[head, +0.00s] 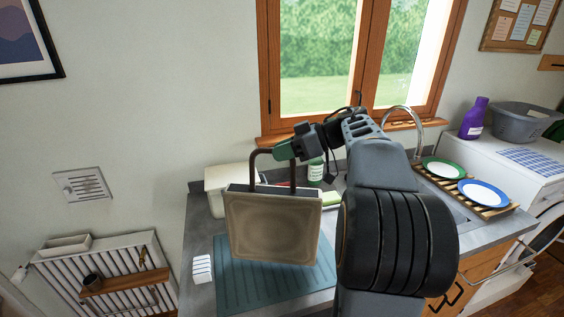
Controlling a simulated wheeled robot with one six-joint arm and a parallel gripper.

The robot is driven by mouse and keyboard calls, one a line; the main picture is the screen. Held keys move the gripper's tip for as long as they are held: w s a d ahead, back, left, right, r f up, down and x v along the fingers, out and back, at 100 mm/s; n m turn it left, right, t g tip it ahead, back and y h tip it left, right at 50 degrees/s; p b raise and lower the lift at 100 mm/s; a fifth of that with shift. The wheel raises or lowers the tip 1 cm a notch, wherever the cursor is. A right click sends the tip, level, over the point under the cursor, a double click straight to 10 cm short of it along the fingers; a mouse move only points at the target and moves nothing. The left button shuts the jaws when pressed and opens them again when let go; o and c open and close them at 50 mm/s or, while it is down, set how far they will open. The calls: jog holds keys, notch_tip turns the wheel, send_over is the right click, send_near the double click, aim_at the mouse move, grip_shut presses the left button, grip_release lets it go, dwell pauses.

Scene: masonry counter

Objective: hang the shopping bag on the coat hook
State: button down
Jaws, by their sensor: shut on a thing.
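The shopping bag (274,228) is beige and boxy, with a dark top edge and dark looped handles. It hangs nearly upright from my gripper (283,152), in front of the counter. My gripper is shut on the bag's handle at the top of the loop. The bag's lower edge shows over the blue-green mat, and I cannot tell whether it touches it. I cannot make out a coat hook in the head view.
The counter holds a ribbed mat (231,291), a white brush-like block (203,268) and a pale bin (224,180). A rack with plates (483,193), a tap (412,121) and a purple bottle (473,119) stand right.

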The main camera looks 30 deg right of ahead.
jog(key=shift+w+f, duration=0.15)
jog(key=shift+f, duration=1.45)
jog(key=c, duration=1.5)
grip_release()
jog(key=shift+f, duration=0.15)
jog(key=shift+c, duration=0.2)
jog(key=o, duration=0.4)
jog(key=shift+o, duration=0.2)
